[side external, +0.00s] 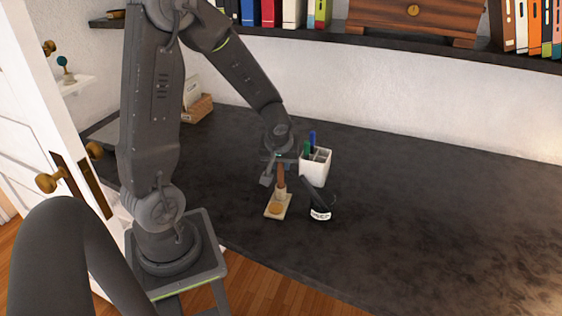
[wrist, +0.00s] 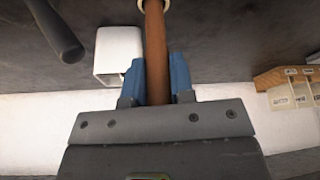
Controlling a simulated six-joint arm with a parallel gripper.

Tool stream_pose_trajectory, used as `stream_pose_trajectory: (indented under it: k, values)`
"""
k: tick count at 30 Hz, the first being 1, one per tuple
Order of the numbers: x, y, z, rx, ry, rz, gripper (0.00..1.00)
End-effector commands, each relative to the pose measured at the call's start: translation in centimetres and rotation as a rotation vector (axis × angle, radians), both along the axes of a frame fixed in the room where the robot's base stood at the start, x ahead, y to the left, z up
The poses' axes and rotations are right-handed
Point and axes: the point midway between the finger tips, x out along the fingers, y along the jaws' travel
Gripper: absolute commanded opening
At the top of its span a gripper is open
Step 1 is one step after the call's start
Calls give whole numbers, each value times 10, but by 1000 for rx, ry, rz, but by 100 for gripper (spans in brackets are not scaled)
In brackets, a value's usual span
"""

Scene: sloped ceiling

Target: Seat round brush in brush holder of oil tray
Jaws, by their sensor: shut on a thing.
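The round brush shows as a brown handle (side external: 281,176), roughly upright, in the side view and also in the wrist view (wrist: 155,40). My gripper (wrist: 158,70) is shut on this handle, with one blue finger on each side. In the side view my gripper (side external: 279,164) is above the small pale oil tray (side external: 271,213), which has a round amber patch. The handle's lower part meets a pale upright piece, apparently the brush holder (side external: 281,192), at the tray's back. The bristles are hidden, and I cannot tell how deep the brush sits.
A white divided cup (side external: 316,168) with green and blue pens stands just right of my gripper. A black cylindrical thing with a white label (side external: 320,213) is right of the tray. A wooden box (side external: 197,106) stands at the back left. The counter's right side is clear.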

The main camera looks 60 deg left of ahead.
Motion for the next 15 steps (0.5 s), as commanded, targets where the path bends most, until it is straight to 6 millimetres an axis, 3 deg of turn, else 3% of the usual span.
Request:
stream_pose_trajectory:
  k: [2,3,10,15]
  values:
    - [0,0,-3,0,2,-1,0]
    - [0,0,-2,0,0,0,25]
    - [0,0,-2,0,0,0,47]
    - [0,0,-2,0,0,0,48]
